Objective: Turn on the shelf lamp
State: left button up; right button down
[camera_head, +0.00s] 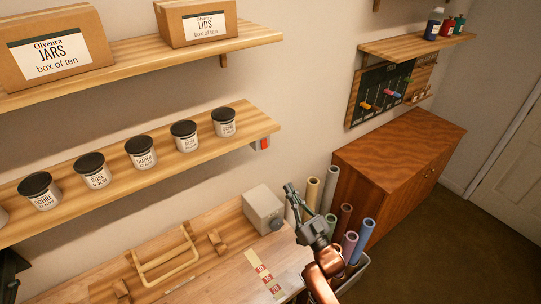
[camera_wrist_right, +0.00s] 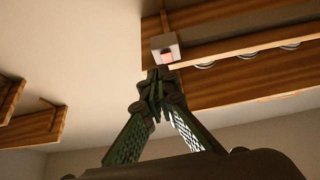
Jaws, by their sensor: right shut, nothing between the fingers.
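A small light-grey switch box with a red-orange rocker (camera_head: 264,143) is fixed under the right end of the lower wall shelf (camera_head: 258,121). In the right wrist view the switch box (camera_wrist_right: 165,48) shows beneath the shelf, its red rocker facing the camera. My right gripper (camera_head: 289,188) is below and to the right of the switch in the head view, pointing upward, shut and empty. In the right wrist view its closed fingertips (camera_wrist_right: 158,78) appear just below the switch box, apart from it in the head view. No lamp itself can be made out. My left gripper is not in view.
Several dark-lidded jars (camera_head: 141,152) stand on the lower shelf; boxes (camera_head: 204,22) stand on the upper one. Below are a workbench with a grey box (camera_head: 262,207), rolled tubes (camera_head: 363,240) and a wooden cabinet (camera_head: 400,155). Wall space right of the switch is clear.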

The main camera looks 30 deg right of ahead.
jog(key=shift+s+a+r+n+t+y, duration=0.15)
jog(key=shift+s+r+t, duration=0.1)
jog(key=shift+r, duration=0.25)
jog(key=shift+s+d+r+n+t+y, duration=0.1)
jog(key=shift+s+r+t+y, duration=0.15)
jog(key=shift+r, duration=0.2)
jog(key=shift+s+a+r+n+t+y, duration=0.15)
jog(key=shift+r+t, duration=0.15)
jog(key=shift+r, duration=0.2)
jog(key=shift+w+r, duration=0.1)
jog(key=shift+w, duration=0.05)
jog(key=p, duration=0.4)
send_near(265, 144)
notch_tip(265, 144, up, 5)
jog(key=w, duration=0.2)
jog(key=w+f, duration=0.1)
jog(key=w, duration=0.1)
jog(key=shift+a+p, duration=0.2)
jog(key=shift+p, duration=0.2)
jog(key=shift+w+f, duration=0.15)
jog(key=shift+w, duration=0.15)
